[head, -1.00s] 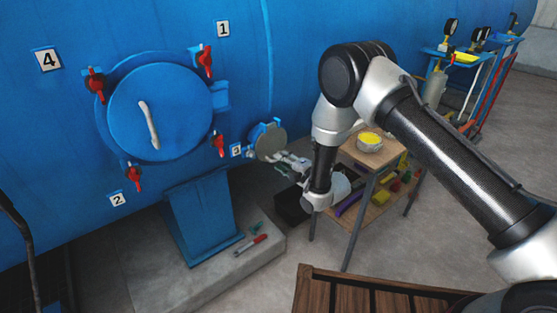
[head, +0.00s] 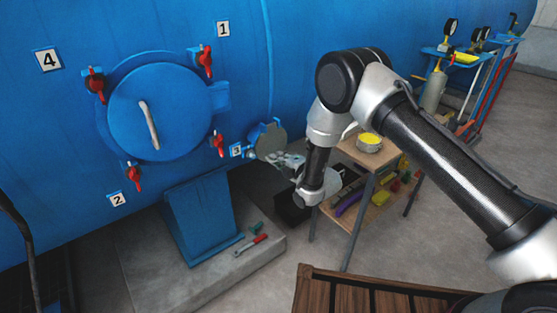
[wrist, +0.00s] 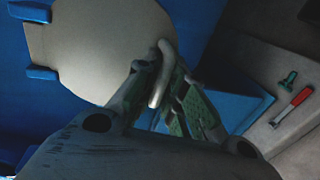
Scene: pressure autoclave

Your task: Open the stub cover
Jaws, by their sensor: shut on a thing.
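The stub cover (head: 271,140) is a small grey round disc on a blue stub, right of the large blue hatch in the head view. In the wrist view the cover (wrist: 98,45) shows large and pale, with blue lugs on its left edge. A curved pale handle (wrist: 160,75) sits at its lower right edge. My gripper (wrist: 165,88) is shut on this handle, one finger on each side. In the head view my gripper (head: 282,159) is at the cover's lower edge, partly hidden by my wrist.
The large round hatch (head: 160,110) has several red clamps and a white handle. A blue pedestal (head: 205,220) stands below it on a concrete plinth, where a red tool (head: 250,246) lies. A wooden shelf table (head: 372,155) with a yellow-topped tin stands close right of my wrist.

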